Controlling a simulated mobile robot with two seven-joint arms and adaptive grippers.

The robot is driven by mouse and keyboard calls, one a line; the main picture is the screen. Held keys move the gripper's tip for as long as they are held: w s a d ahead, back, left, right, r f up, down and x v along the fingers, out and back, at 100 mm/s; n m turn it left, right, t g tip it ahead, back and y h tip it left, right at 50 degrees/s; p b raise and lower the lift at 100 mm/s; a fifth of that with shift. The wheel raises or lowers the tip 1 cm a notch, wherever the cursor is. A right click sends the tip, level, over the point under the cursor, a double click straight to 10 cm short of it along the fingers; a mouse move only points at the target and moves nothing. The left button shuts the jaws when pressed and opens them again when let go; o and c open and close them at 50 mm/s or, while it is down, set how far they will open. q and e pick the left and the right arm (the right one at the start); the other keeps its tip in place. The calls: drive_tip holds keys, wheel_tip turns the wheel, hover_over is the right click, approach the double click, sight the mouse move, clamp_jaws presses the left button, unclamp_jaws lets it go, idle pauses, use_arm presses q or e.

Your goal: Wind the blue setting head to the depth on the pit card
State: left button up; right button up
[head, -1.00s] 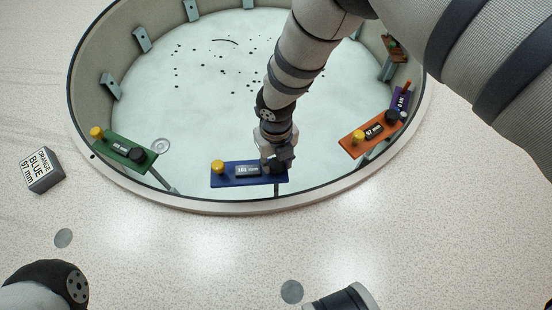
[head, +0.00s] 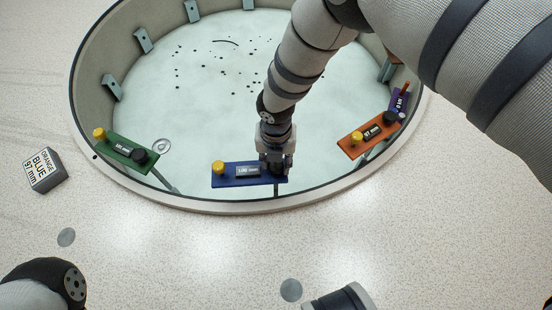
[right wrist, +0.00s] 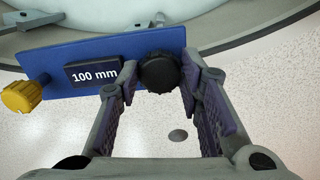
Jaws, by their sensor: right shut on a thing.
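The blue setting head (head: 230,181) is mounted on the near rim of the round pit, with a yellow knob (head: 219,168) at its left end. Its display (right wrist: 95,73) reads 100 mm in the right wrist view. My right gripper (head: 277,168) is shut on the black knob (right wrist: 159,72) at the head's right end, one finger on each side. The pit card (head: 43,170) is a grey block on the floor at the left, reading ORANGE, BLUE, 97 mm. My left gripper is not in view.
A green head (head: 125,152) sits on the pit rim at left. An orange head (head: 368,136) reading 97 mm and a purple head (head: 399,101) are at right. The speckled floor (head: 190,250) in front is clear apart from flat grey discs.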

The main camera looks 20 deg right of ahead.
drive_tip(key=m+p, duration=0.1)
drive_tip(key=m, duration=0.4)
drive_tip(key=shift+m, duration=0.3)
drive_tip(key=m+p, duration=0.1)
drive_tip(key=m, duration=1)
drive_tip(key=shift+m, duration=0.4)
drive_tip(key=m, duration=0.5)
drive_tip(key=shift+p, duration=0.4)
drive_tip(key=shift+m, duration=0.3)
drive_tip(key=o, duration=1.2)
drive_tip(key=shift+c, duration=0.2)
